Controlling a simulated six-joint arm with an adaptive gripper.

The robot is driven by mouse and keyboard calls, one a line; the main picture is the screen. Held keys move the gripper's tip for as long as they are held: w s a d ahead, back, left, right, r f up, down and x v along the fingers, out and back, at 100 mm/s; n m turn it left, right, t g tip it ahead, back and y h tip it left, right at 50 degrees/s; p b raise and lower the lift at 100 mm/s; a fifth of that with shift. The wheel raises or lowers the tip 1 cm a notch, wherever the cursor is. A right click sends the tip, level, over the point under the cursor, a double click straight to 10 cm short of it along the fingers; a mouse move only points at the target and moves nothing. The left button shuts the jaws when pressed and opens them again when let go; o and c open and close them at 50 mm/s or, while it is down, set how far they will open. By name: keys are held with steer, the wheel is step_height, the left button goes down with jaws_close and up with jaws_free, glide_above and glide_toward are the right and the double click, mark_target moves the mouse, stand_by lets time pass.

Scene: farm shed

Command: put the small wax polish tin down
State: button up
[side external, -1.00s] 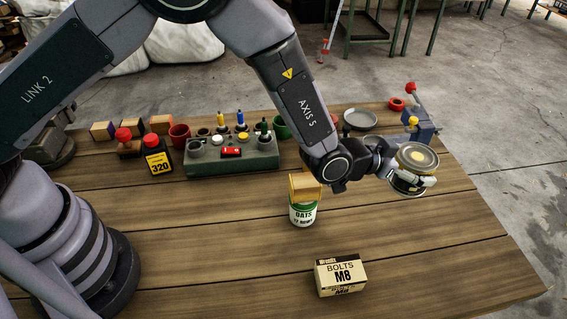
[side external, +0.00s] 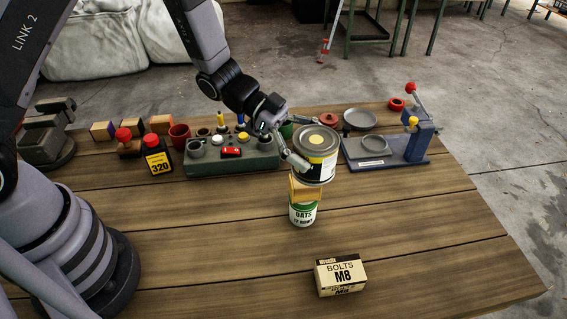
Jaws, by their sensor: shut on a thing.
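The wax polish tin (side external: 318,166), with a grey lid with a yellow centre and a yellow, black and white label, is held in my gripper (side external: 311,147). Its label is too small to read. My gripper is shut around its sides, reaching in from the left. The tin looks upright. In the picture its bottom edge meets the top of a wooden block (side external: 303,193), which sits on a green and white oats tin (side external: 303,214). I cannot tell whether the tin touches the block or hangs above or behind it.
A bolts box (side external: 341,275) stands in front on the wooden table (side external: 420,235). A blue press (side external: 418,145) with a red-knobbed lever stands at right. A grey-green holder (side external: 230,163), a black bottle (side external: 157,158) and several blocks line the back. The front and right table are mostly bare.

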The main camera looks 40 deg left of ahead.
steer(key=s+a+r+m+g, duration=0.1)
steer(key=s+a+m+g, duration=0.6)
steer(key=s, duration=0.6)
steer(key=f, duration=0.6)
steer(key=f+n+t, duration=0.1)
steer(key=f, duration=0.6)
steer(key=f+n, duration=0.1)
steer(key=f, duration=0.6)
steer(key=shift+w+a+f+y, duration=0.2)
steer(key=shift+w+y, duration=0.05)
steer(key=shift+y, duration=0.15)
steer(key=shift+f, duration=0.1)
steer(key=o, duration=1.1)
steer(key=shift+o, duration=0.2)
